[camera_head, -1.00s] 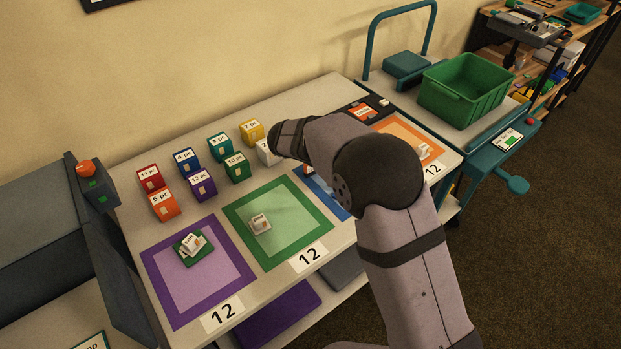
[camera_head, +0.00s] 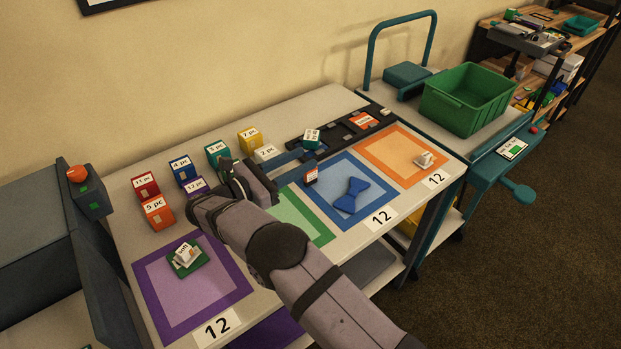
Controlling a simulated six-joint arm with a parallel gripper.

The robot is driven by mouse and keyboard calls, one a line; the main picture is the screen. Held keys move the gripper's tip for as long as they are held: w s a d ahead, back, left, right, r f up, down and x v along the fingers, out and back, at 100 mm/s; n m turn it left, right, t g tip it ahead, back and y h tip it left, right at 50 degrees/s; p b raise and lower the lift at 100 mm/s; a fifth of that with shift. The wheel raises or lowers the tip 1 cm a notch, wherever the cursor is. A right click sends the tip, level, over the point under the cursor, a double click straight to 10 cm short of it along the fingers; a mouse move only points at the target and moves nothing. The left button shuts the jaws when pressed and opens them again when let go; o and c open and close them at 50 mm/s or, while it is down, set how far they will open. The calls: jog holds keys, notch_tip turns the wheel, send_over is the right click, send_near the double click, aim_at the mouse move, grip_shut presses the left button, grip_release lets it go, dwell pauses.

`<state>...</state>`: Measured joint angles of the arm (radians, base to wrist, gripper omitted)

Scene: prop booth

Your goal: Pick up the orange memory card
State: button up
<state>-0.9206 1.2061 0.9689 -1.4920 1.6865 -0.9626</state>
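Three orange items could match the task's name, and I cannot tell for sure which is the memory card. A flat orange piece with a white label (camera_head: 363,121) lies in the black tray at the back right. An orange box marked "5 pc" (camera_head: 157,213) stands at the left front of the box rows. My gripper (camera_head: 236,172) is low among the boxes, right of the "12 pc" box. Its fingers are dark and partly hidden, and I cannot see whether they hold anything.
Boxes in several colours stand close around my gripper, including a teal one (camera_head: 216,152) and a yellow one (camera_head: 250,139). A purple mat (camera_head: 170,311), blue mat (camera_head: 333,218) and orange mat (camera_head: 405,181) line the front. A green bin (camera_head: 466,100) stands right.

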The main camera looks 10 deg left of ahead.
aim_at(311, 176)
notch_tip(311, 176, down, 5)
jog(key=shift+d+f, duration=0.1)
jog(key=shift+w+d+p, duration=0.25)
jog(key=shift+w+p, duration=0.1)
jog(key=shift+p+x, duration=0.9)
jog(key=shift+x, duration=2.4)
grip_shut()
